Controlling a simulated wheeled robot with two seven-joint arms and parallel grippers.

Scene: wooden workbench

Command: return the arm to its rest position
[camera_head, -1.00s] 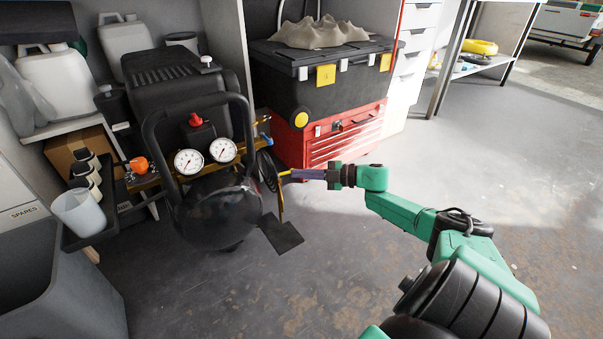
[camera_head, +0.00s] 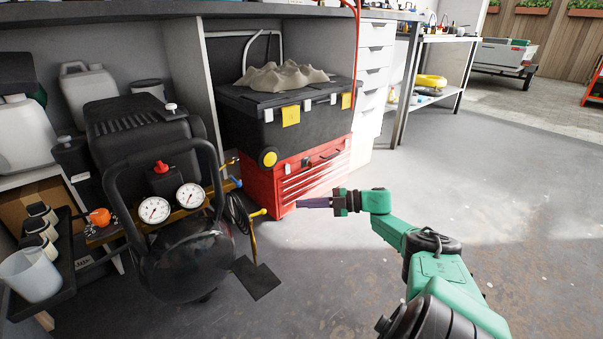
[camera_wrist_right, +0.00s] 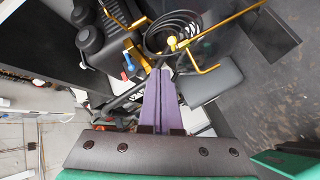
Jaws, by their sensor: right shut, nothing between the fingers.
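My right arm (camera_head: 425,262) is green and black and comes in from the lower right in the head view. Its right gripper (camera_head: 302,203) has purple fingers and points left, in front of the red drawer cabinet. In the wrist view the right gripper (camera_wrist_right: 160,75) shows its fingers together, with nothing between them. In the head view the fingertips are apart from the yellow-ended part beside the compressor. My left gripper is not in view.
A black compressor (camera_head: 185,255) with two white gauges stands at the left. A red drawer cabinet (camera_head: 310,178) with a black toolbox (camera_head: 290,115) on top stands behind the gripper. The grey floor (camera_head: 520,220) at the right is clear.

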